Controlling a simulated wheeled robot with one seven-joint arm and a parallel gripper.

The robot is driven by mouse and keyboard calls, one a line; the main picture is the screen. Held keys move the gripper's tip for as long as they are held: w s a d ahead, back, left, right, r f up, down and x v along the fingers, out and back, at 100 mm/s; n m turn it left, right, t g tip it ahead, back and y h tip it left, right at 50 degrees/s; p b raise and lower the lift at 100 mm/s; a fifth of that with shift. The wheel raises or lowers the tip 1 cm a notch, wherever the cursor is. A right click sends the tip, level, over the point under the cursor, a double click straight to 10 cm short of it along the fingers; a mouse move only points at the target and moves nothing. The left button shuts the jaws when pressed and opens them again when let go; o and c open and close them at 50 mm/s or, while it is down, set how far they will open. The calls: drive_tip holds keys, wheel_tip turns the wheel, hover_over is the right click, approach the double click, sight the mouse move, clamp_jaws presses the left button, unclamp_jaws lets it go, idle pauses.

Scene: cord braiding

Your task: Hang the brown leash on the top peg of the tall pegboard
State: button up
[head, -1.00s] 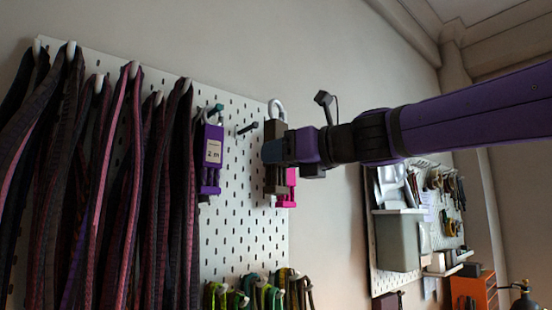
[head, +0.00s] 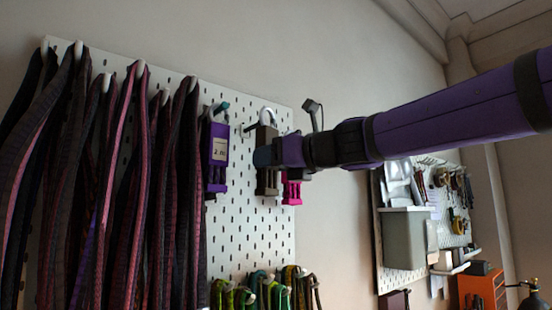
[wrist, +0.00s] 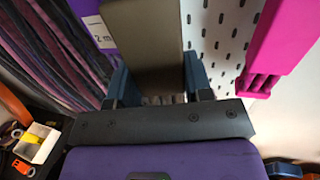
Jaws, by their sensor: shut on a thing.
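The brown leash (head: 267,178) is a brown block-like bundle with a pale loop (head: 268,115) at its top. My gripper (head: 264,157) is shut on it and holds it upright in front of the tall white pegboard (head: 245,240). In the wrist view the leash (wrist: 140,40) sits between my two blue fingers. A short peg (head: 245,129) shows just left of the leash, partly hidden by it. I cannot tell whether the loop touches a peg.
A purple leash (head: 217,150) with a "2 m" label hangs close left of the brown one. A pink leash (head: 291,188) is close right, partly hidden. Many dark red cords (head: 110,180) hang at the left; green cords (head: 265,292) hang below. Bare board lies beneath the leash.

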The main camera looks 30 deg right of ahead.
drive_tip(key=shift+w+a+f, duration=0.15)
drive_tip(key=shift+w, duration=0.7)
drive_tip(key=shift+w+a+f, duration=0.2)
drive_tip(key=shift+w, duration=0.65)
drive_tip(key=shift+w+a+f, duration=0.15)
drive_tip(key=shift+w, duration=0.7)
drive_tip(key=o, duration=1.1)
drive_tip(key=v, duration=1)
drive_tip(key=shift+s+d, duration=0.25)
drive_tip(key=shift+s, duration=0.1)
